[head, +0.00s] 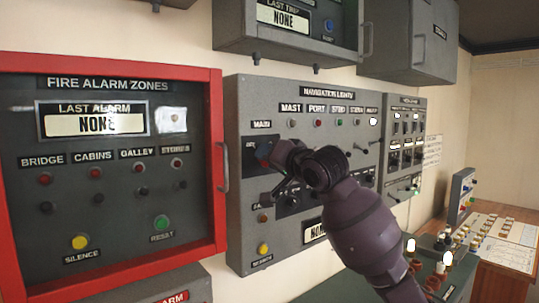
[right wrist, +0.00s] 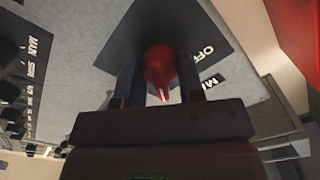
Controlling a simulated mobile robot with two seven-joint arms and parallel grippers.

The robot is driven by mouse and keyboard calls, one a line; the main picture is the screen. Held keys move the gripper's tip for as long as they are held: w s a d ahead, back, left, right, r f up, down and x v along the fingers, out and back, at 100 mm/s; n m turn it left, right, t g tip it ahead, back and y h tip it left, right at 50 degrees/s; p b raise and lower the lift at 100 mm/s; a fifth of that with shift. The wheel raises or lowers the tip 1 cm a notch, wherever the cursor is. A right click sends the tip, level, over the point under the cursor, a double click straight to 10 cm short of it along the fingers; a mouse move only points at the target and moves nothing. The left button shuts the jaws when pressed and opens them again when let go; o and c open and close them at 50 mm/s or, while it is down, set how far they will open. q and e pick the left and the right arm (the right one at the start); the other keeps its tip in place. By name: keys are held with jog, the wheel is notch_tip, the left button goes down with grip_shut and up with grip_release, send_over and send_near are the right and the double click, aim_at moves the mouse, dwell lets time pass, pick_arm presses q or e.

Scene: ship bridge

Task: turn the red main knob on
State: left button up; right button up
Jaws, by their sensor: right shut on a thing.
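The red main knob (right wrist: 158,62) sits on a dark square plate (right wrist: 190,22) in the right wrist view. White lettering on the plate reads "OFF", with another label, partly hidden, starting with "M". A white mark shows on the knob, pointing toward the gripper's body in that view. My right gripper (right wrist: 160,85) has one finger on each side of the knob and is shut on it. In the head view, my right gripper (head: 268,165) is at the grey navigation lights panel (head: 285,90), under the "MAIN" label, and largely hides the knob. My left gripper is not in view.
The red-framed fire alarm box (head: 110,75) with its handle is close on the left. Grey boxes (head: 405,45) hang above the panel. A smaller switch panel (head: 405,103) adjoins on the right. A console and a wooden desk (head: 505,225) stand at lower right.

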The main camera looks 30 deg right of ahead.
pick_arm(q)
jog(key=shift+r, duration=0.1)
pick_arm(e)
jog(key=shift+m, duration=0.6)
jog(key=o, duration=0.9)
pick_arm(q)
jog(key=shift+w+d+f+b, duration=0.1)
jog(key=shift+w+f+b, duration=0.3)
jog(key=shift+b, duration=0.65)
pick_arm(e)
jog(key=s, duration=0.7)
jog(key=s+d, duration=0.1)
jog(key=s, duration=0.2)
jog(key=shift+s, duration=0.4)
